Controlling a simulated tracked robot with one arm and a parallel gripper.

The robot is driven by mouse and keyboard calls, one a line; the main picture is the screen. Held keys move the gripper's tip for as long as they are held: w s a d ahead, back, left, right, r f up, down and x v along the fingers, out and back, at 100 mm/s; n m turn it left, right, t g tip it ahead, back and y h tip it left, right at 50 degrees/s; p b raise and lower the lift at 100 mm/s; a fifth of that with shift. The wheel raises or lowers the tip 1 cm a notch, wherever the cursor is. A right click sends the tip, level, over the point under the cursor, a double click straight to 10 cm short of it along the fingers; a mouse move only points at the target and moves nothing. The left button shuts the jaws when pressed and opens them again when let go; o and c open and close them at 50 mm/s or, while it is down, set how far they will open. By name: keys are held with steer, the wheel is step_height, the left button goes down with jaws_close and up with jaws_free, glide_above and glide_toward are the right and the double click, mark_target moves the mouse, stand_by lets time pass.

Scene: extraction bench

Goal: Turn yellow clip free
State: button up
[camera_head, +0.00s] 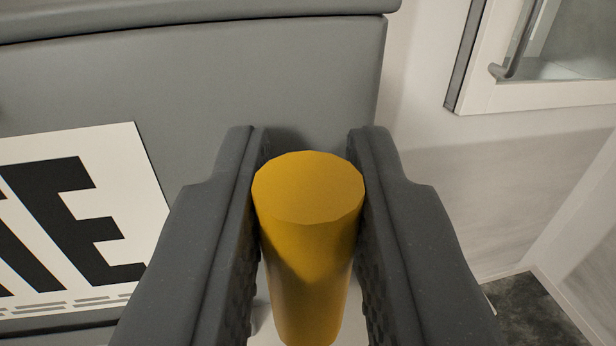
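The yellow clip (308,230) shows as a thick yellow cylinder with a flat end facing up, in the middle of the view. My gripper (308,190) has one dark grey finger on each side of it. Both fingers lie against or very close to the clip's sides, with the clip filling the space between them. The clip's lower part runs out of the bottom of the view, and what it is attached to is hidden.
A grey panel (200,85) stands behind the gripper. A white label (110,215) with large black letters is on its left part. A white-framed door or window with a handle (515,50) is at the upper right. A dark floor patch (535,310) shows at the lower right.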

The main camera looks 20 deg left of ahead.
steer(key=shift+f+n+b, duration=0.15)
steer(key=shift+n+b, duration=0.15)
steer(key=shift+b, duration=0.25)
jaws_close()
steer(key=n+b, duration=0.2)
steer(key=b, duration=0.2)
steer(key=shift+s+a+f+n+t, duration=0.25)
steer(key=shift+a+n+t, duration=0.05)
steer(key=shift+a+n, duration=0.1)
steer(key=f+n+y+b, duration=0.1)
steer(key=n+b, duration=0.4)
steer(key=b, duration=0.1)
steer(key=a+n+y+b, duration=0.1)
steer(key=n+y+b, duration=0.1)
steer(key=n+b, duration=0.4)
steer(key=s+f+n+y+b, duration=0.1)
steer(key=n+b, duration=0.5)
steer(key=shift+s+a+f, duration=0.1)
steer(key=shift+a+f, duration=0.2)
steer(key=shift+a, duration=0.05)
steer(key=o, duration=0.8)
jaws_free()
steer(key=shift+r, duration=0.1)
